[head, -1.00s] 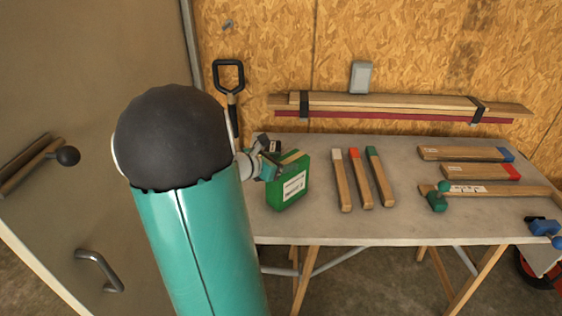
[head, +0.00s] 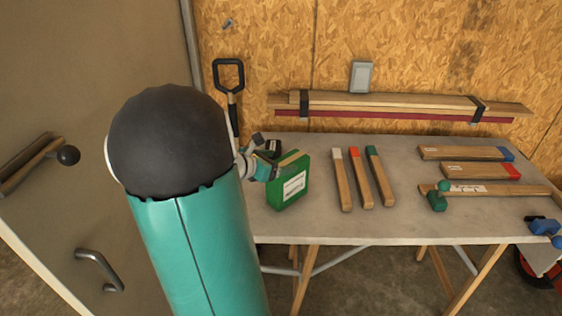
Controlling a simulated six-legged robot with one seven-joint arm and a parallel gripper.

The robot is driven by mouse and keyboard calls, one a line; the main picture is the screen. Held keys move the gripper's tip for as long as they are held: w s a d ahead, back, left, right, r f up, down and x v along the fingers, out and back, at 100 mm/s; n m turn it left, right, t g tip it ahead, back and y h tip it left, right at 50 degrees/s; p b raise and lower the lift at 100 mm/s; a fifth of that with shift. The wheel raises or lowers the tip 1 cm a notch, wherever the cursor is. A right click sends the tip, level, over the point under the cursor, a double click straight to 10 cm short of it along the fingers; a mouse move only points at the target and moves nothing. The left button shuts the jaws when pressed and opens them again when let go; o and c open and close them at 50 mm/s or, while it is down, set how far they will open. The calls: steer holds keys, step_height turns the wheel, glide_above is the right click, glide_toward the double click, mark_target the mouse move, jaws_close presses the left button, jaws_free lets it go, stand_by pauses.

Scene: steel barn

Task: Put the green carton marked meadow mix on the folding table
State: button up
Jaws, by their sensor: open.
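The green carton (head: 276,199) with a white label stands upright on the left end of the folding table (head: 330,224). The print on its label is too small to read. My gripper (head: 274,166) is open at the carton's upper left, close to its top edge. I cannot tell whether the fingers touch the carton. My own arm covers the table's left edge and part of the gripper.
Several wooden sticks with coloured ends, such as the red-tipped one (head: 361,180), lie right of the carton. A shovel handle (head: 229,76) leans behind; a door (head: 90,130) stands left.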

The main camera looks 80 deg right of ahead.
steer(key=v, duration=1)
steer(key=shift+w+r, duration=0.1)
